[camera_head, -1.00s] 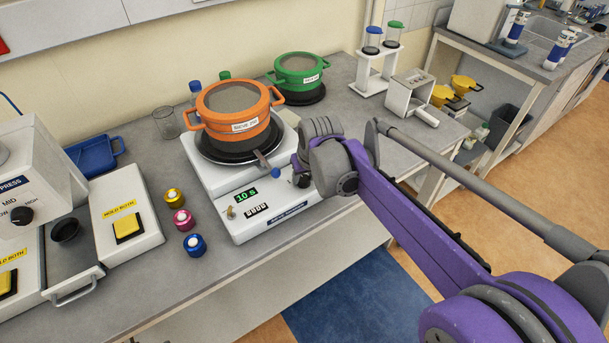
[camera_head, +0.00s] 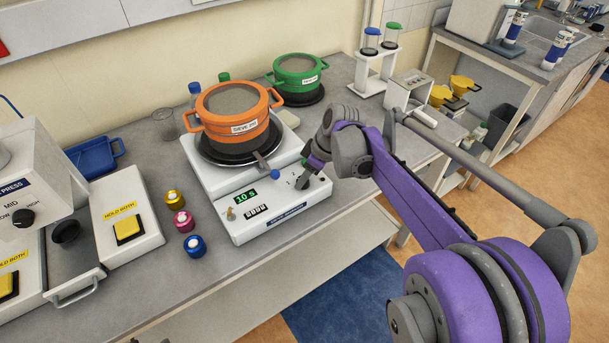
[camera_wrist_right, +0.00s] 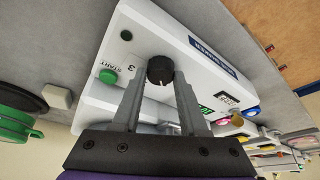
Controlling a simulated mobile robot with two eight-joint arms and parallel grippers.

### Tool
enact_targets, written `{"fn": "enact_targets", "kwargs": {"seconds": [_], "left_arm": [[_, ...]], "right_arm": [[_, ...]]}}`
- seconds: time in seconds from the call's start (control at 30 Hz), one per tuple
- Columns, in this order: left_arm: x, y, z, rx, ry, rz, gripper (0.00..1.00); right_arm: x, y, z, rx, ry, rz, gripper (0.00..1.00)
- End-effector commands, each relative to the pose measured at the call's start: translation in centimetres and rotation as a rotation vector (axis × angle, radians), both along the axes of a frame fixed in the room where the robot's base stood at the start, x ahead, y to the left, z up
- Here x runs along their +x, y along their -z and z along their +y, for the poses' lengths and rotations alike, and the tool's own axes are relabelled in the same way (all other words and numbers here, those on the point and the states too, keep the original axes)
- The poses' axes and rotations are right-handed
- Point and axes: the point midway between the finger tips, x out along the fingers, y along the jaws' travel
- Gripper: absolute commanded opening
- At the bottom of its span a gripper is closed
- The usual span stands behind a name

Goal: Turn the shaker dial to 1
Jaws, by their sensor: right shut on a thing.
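The shaker (camera_head: 262,221) is a white unit on the bench with an orange sieve pot (camera_head: 237,112) on top. Its black dial knob (camera_wrist_right: 160,69) is between the fingers of my right gripper (camera_wrist_right: 160,75), which is shut on it. A small white mark shows on the knob's lower edge in the wrist view, and a printed 3 stands to its left. The other numbers are hidden or too small to read. In the head view the right gripper (camera_head: 308,175) comes down at the panel's right end. My left gripper is not in view.
A green START button (camera_wrist_right: 108,77) lies close to the left finger. The green display (camera_head: 245,197) reads 10 s. Yellow, pink and blue-capped (camera_head: 195,245) pieces stand left of the shaker. A green pot (camera_head: 297,75) stands behind.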

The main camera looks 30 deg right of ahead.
Motion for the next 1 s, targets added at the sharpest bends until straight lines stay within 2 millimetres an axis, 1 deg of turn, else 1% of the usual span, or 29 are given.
{"fn": "enact_targets", "kwargs": {"seconds": [0.2, 0.4, 0.6, 1.0], "left_arm": [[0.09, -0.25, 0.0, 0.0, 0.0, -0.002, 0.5], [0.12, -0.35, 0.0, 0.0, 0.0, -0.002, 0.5], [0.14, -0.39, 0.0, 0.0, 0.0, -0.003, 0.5], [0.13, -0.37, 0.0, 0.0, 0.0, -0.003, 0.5]], "right_arm": [[0.07, 0.0, -0.11, 0.0, -0.143, 0.001, 0.0], [0.1, 0.03, -0.16, -0.001, -0.225, 0.001, 0.0], [0.06, 0.05, -0.16, -0.002, -0.264, 0.002, 0.0], [0.05, 0.07, -0.14, -0.003, -0.271, 0.002, 0.0]]}}
